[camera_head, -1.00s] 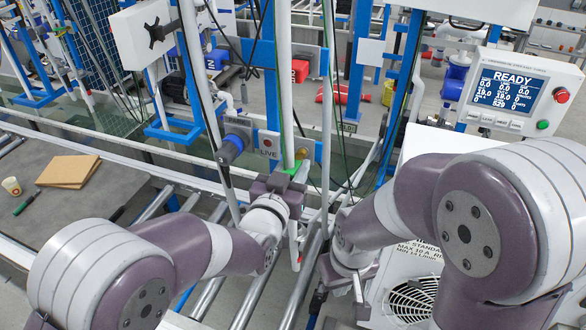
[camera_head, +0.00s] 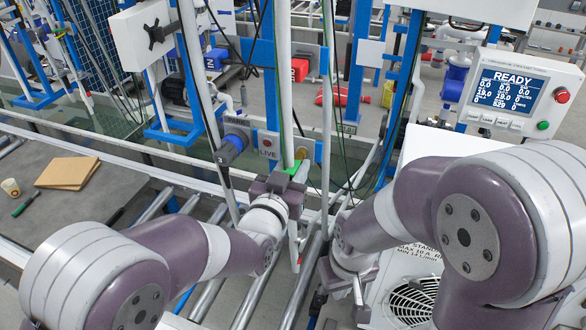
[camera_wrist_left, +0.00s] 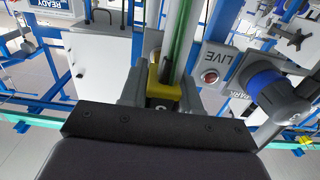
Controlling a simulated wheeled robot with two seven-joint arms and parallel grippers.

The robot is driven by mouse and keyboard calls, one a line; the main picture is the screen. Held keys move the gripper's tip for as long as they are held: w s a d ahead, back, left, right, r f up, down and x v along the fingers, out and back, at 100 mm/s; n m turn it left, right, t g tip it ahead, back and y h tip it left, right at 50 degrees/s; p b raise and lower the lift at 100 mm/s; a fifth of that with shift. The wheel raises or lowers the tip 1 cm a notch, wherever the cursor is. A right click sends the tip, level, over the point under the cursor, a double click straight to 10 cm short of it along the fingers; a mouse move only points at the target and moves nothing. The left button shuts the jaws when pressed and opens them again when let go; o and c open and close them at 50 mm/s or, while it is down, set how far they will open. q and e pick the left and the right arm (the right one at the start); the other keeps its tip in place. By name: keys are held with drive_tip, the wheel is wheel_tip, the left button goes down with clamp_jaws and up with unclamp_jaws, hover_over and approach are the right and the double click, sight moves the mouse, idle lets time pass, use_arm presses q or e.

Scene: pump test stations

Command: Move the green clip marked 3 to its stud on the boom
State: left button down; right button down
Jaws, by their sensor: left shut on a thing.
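My left gripper (camera_head: 281,181) is at the thin white upright post in the middle of the head view, its jaws shut on the green clip (camera_head: 294,168). The clip shows as a small green patch at the fingertips; its number is not readable. In the left wrist view the left gripper (camera_wrist_left: 161,92) has a yellow piece (camera_wrist_left: 165,82) in front of and between its fingers. I cannot tell whether the clip touches the post. My right gripper (camera_head: 339,290) hangs low beside the white fan unit, partly hidden by its wrist; its jaws are unclear.
A READY display panel (camera_head: 507,92) stands at the right. A brown board (camera_head: 68,171) lies on the grey bench at the left.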

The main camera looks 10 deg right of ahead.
idle(0.3)
use_arm(q)
drive_tip(key=shift+b, duration=0.4)
idle(0.6)
drive_tip(key=shift+b, duration=0.4)
drive_tip(key=shift+w+d, duration=0.3)
drive_tip(key=shift+w, duration=0.1)
idle(0.3)
drive_tip(key=c, duration=0.7)
unclamp_jaws()
drive_tip(key=shift+c, duration=0.2)
